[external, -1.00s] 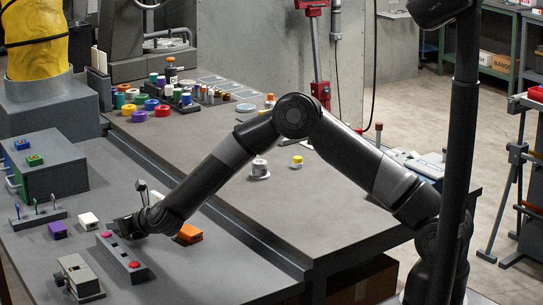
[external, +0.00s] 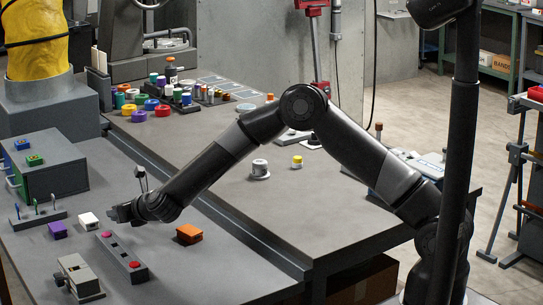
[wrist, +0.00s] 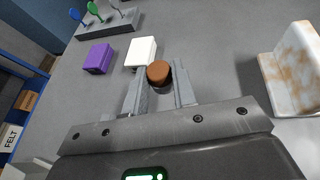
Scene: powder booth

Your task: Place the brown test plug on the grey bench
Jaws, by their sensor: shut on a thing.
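The brown test plug (wrist: 158,72) shows in the wrist view as a round brown top with a darker body under it. My gripper (wrist: 160,88) is shut on it, with one finger on each side. In the external view my gripper (external: 118,212) is low over the left part of the grey bench (external: 215,270), close to the white block. The plug cannot be made out there. The bench surface also fills much of the wrist view (wrist: 215,45). I cannot tell whether the plug's underside touches the bench.
A white block (external: 88,220) and a purple block (external: 57,229) lie left of my gripper. A grey bar with red buttons (external: 122,258) lies in front, an orange block (external: 189,233) to the right. A stand with levers (external: 38,215) is further left. A brown-stained white piece (wrist: 291,68) is at right.

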